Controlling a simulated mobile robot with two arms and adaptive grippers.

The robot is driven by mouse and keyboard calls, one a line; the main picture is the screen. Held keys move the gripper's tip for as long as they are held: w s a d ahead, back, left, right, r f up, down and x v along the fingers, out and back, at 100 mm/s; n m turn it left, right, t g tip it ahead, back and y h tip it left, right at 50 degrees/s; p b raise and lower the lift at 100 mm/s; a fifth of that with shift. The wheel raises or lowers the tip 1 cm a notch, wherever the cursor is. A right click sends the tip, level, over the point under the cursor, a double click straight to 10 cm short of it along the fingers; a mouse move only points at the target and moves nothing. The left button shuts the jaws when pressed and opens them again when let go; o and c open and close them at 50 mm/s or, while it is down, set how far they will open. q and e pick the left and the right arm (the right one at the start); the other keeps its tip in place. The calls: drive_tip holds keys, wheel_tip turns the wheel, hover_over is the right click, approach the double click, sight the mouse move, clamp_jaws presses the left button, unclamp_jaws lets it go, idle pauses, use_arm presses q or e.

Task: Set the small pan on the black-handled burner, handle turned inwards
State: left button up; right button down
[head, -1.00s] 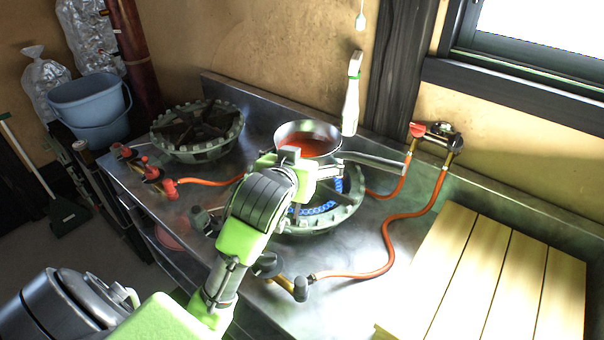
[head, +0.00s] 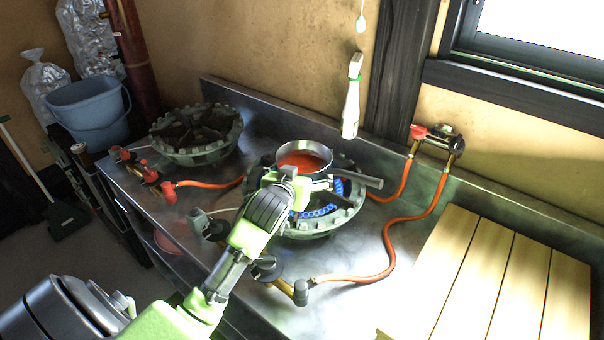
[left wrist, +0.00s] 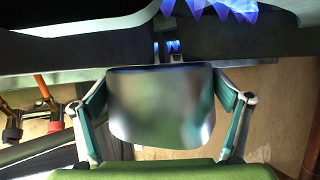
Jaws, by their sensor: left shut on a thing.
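The small pan (head: 304,154) is a metal pan with red-orange contents, over the back of the black-handled burner (head: 345,215). Its handle (head: 360,181) points right in the head view. Blue flames burn below it. My left gripper (head: 297,183) is shut on the near side of the pan; its fingers partly hide the pan wall. In the left wrist view, a shiny metal surface (left wrist: 160,110) lies between the fingers, with flames at the top. I cannot tell whether the pan touches the burner's supports. My right gripper is not in view.
A second burner (head: 196,133) with red handles stands at the back left, unlit. Orange hoses (head: 395,265) run to a wall valve (head: 437,137). A slatted wooden board (head: 500,285) lies at the right. A white-green bottle (head: 351,100) is near the wall.

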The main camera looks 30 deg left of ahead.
use_arm(q)
drive_tip(key=shift+r, duration=0.2)
drive_tip(key=shift+f, duration=0.15)
drive_tip(key=o, duration=1.4)
drive_tip(key=shift+f, duration=0.1)
drive_tip(key=shift+o, duration=0.2)
drive_tip(key=shift+s+d+r, duration=0.1)
drive_tip(key=shift+s+r, duration=0.1)
drive_tip(key=v, duration=1.1)
drive_tip(key=shift+s+r, duration=0.15)
drive_tip(key=shift+s, duration=0.2)
